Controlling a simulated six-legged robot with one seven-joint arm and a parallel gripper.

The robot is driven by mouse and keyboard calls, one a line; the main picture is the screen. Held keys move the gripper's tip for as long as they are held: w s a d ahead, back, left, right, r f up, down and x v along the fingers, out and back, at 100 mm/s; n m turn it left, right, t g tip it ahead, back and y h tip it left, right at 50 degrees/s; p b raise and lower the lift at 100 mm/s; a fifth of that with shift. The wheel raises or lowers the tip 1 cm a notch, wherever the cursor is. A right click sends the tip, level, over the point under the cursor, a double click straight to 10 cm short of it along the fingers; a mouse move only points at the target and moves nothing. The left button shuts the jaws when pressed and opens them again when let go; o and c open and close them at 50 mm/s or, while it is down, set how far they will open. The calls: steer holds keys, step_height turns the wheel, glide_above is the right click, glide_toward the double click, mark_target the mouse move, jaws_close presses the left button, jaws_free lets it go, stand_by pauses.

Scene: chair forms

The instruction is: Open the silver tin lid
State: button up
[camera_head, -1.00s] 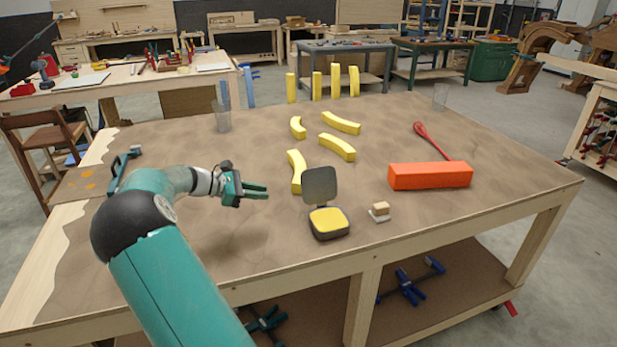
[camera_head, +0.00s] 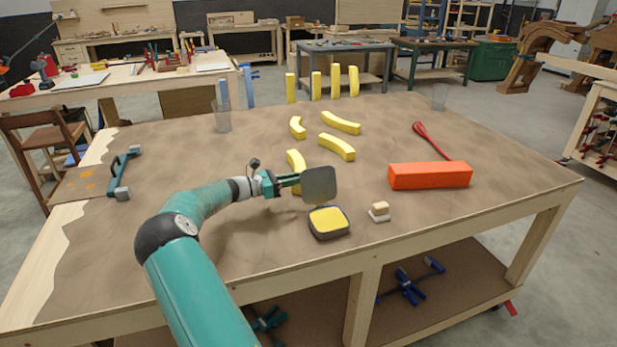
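The silver tin (camera_head: 330,232) sits near the front edge of the table, with yellow contents showing inside. Its silver lid (camera_head: 320,185) stands upright at the back of the tin, so the tin is open. My gripper (camera_head: 292,184) is at the left edge of the lid, level with its upper half. The fingers point right, and their tips reach the lid's edge or pass behind it. I cannot tell whether they touch it. A narrow gap shows between the fingers, and nothing is seen held.
Yellow curved blocks (camera_head: 337,147) lie behind the tin, and several more stand at the far edge. An orange block (camera_head: 430,176), a red spoon (camera_head: 422,131) and a small wood-and-white block (camera_head: 379,211) are to the right. A clear glass (camera_head: 222,117) stands back left.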

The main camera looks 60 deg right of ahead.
mark_target(312, 177)
steer(key=x, duration=0.5)
steer(key=shift+c, duration=0.4)
jaws_close()
steer(key=s+a+r+m, duration=0.2)
steer(key=m, duration=0.1)
steer(key=shift+s+a, duration=0.15)
steer(key=shift+s, duration=0.05)
